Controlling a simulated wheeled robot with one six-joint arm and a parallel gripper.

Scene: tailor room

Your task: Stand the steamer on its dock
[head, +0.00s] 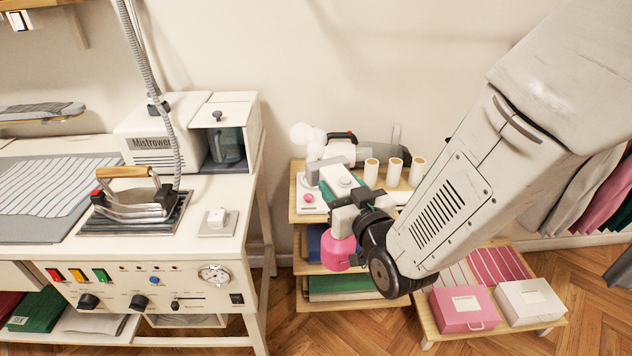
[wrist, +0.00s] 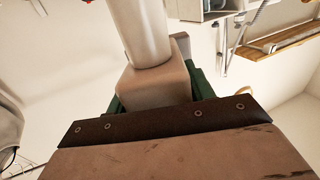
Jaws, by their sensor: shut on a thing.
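My gripper (head: 345,192) is shut on the steamer (head: 340,252), held over the left part of the wooden shelf. A rounded pink part of the steamer hangs below my gripper, and pale and green parts show at the jaws. In the wrist view, a pale cylinder and block, seemingly of the steamer (wrist: 145,35), fill the top middle. A low white base with a pink spot (head: 309,203), which looks like the dock, lies on the shelf top just left of my gripper. My gripper hides part of it. I cannot tell whether the steamer touches it.
Cream thread cones (head: 395,172) stand on the shelf top (head: 299,179), right of the jaws. A grey appliance with a black handle (head: 345,145) lies behind. The ironing table (head: 225,245) with an iron (head: 133,205) stands left. Pink and white boxes (head: 465,308) sit on a low table, lower right.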

